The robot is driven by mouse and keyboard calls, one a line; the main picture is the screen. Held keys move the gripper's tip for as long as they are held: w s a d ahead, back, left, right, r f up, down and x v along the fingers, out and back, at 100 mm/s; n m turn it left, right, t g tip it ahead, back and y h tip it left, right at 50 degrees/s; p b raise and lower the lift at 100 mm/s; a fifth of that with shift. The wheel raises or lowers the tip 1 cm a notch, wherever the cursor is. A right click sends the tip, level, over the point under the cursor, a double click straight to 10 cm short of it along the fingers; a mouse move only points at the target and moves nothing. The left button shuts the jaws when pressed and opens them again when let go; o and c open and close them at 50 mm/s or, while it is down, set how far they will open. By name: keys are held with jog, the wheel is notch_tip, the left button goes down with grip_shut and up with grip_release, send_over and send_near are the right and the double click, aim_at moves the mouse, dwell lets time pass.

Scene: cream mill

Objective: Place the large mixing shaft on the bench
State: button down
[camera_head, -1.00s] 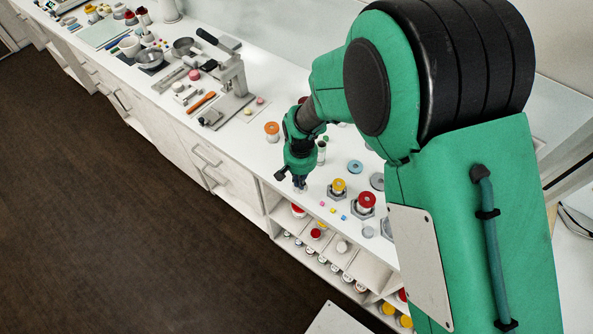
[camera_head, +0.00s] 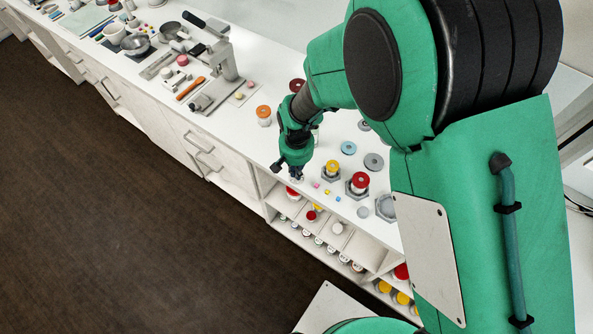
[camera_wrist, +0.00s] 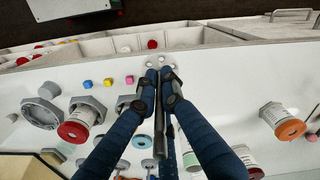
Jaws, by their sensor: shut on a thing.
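My gripper (camera_head: 291,168) points down over the front edge of the white bench (camera_head: 262,137). In the wrist view my gripper (camera_wrist: 161,76) has its two blue fingers closed together. A thin dark rod (camera_wrist: 160,135), which looks like the large mixing shaft, runs between the fingers. Small pale round parts (camera_wrist: 163,58) show just beyond the fingertips, over or close to the bench's edge; whether they belong to the shaft or touch the bench I cannot tell.
Small coloured cubes (camera_wrist: 108,83), a red-topped jar (camera_head: 357,183), a yellow-topped jar (camera_head: 332,169) and grey hexagonal pieces (camera_head: 385,207) stand close to the right. An orange-topped jar (camera_head: 263,115) stands left. Open shelves (camera_head: 330,235) with jars lie below the edge.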

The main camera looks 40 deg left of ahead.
jog(key=shift+w, duration=0.1)
dwell(0.3)
jog(key=shift+m, duration=0.6)
jog(key=w+d, duration=0.2)
jog(key=w, duration=0.1)
jog(key=w+d+r+b, duration=0.1)
jog(key=w+d, duration=0.1)
jog(key=w, duration=0.2)
jog(key=w+d+r, duration=0.1)
jog(key=w+d, duration=0.1)
jog(key=w, duration=0.1)
jog(key=shift+w+d+r+b, duration=0.25)
jog(key=shift+w+b, duration=0.05)
jog(key=shift+b, duration=0.05)
jog(key=w+d+m+b, duration=0.1)
jog(key=w+d+b, duration=0.1)
jog(key=w+d, duration=0.45)
jog(key=w+d+r+m+b, duration=0.1)
jog(key=w+d, duration=0.3)
jog(key=d, duration=0.6)
jog(key=w+d+m+b, duration=0.2)
jog(key=w+d, duration=0.4)
jog(key=d, duration=0.3)
jog(key=w+d+m+b, duration=0.2)
jog(key=d+b, duration=0.1)
jog(key=d, duration=1.5)
jog(key=shift+w+d+r, duration=0.25)
jog(key=shift+w+r, duration=0.15)
